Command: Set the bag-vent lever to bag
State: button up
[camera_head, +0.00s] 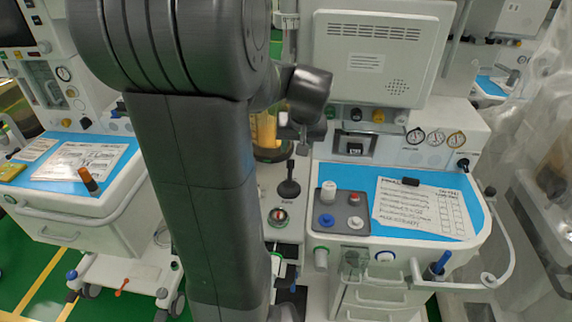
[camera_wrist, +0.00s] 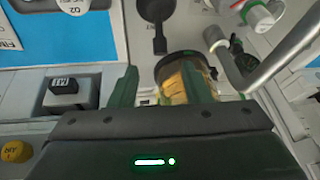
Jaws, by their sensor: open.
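The bag-vent lever (camera_head: 290,176) is a black lever on a round black base, on the pale panel left of the blue-topped work surface. Its arm points away from me in the head view. In the wrist view the lever (camera_wrist: 158,33) is near the top centre, its tip pointing down toward my fingers. My gripper (camera_wrist: 164,82) is open and empty, its two dark green fingers apart, with the lever beyond their tips. In the head view my gripper (camera_head: 303,142) is partly hidden by my own arm, above and behind the lever. Contact with the lever is not visible.
A clear canister with yellow filling (camera_wrist: 180,78) shows between and behind my fingers. A grey pipe (camera_wrist: 270,62) runs at right.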

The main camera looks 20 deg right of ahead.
aim_at(291, 163)
jog(key=x, duration=1.2)
grip_shut()
